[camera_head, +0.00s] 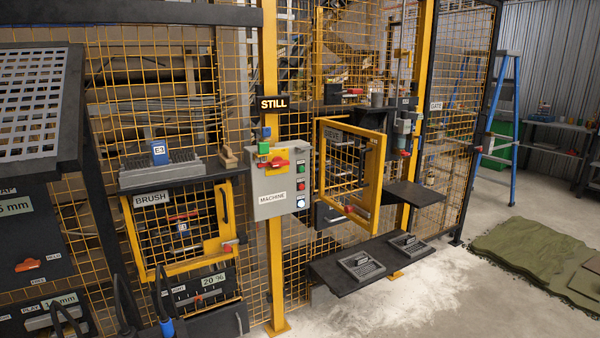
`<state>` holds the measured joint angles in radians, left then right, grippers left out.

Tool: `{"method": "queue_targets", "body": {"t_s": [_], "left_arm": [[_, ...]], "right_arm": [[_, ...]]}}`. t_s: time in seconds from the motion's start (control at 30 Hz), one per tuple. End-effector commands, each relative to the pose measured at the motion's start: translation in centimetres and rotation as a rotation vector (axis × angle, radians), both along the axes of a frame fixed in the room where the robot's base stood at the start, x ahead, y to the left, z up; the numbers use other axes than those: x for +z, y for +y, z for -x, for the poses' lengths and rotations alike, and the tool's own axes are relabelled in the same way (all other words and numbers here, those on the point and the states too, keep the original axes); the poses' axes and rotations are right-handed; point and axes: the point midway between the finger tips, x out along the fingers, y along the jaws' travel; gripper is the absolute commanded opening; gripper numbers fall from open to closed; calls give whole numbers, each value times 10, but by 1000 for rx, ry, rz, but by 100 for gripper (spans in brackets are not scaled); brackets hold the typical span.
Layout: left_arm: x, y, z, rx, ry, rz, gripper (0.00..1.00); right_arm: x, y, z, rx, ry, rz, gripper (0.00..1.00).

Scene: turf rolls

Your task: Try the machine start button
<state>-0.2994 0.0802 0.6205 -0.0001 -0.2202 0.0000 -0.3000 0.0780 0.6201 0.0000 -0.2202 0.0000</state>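The grey machine box (272,190), labelled MACHINE, is fixed to a yellow post at the middle of the view. A column of small buttons runs down its right side: a green one (300,169), a red one (300,186) and a pale, bright one (301,203). Which one is the start button cannot be read. A red rotary handle (278,163) sits on a yellow plate on the box. A black sign (273,103) above reads STILL.
A yellow mesh door (377,183) stands ajar right of the box. Below it a dark shelf (335,284) holds two grey trays. Left is the BRUSH hatch (186,268) under a shelf. Turf (525,250) lies on the floor at right.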

Motion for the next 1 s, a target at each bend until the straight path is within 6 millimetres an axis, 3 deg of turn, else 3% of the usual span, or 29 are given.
{"method": "queue_targets", "body": {"t_s": [0.37,0.6,1.0], "left_arm": [[0,0,0,0,1,0,40],[0,0,0,0,1,0,2],[0,0,1,0,1,0,0]], "right_arm": [[0,0,0,0,0,0,40],[0,-1,0,1,-1,2,40],[0,-2,0,1,0,3,40]]}}
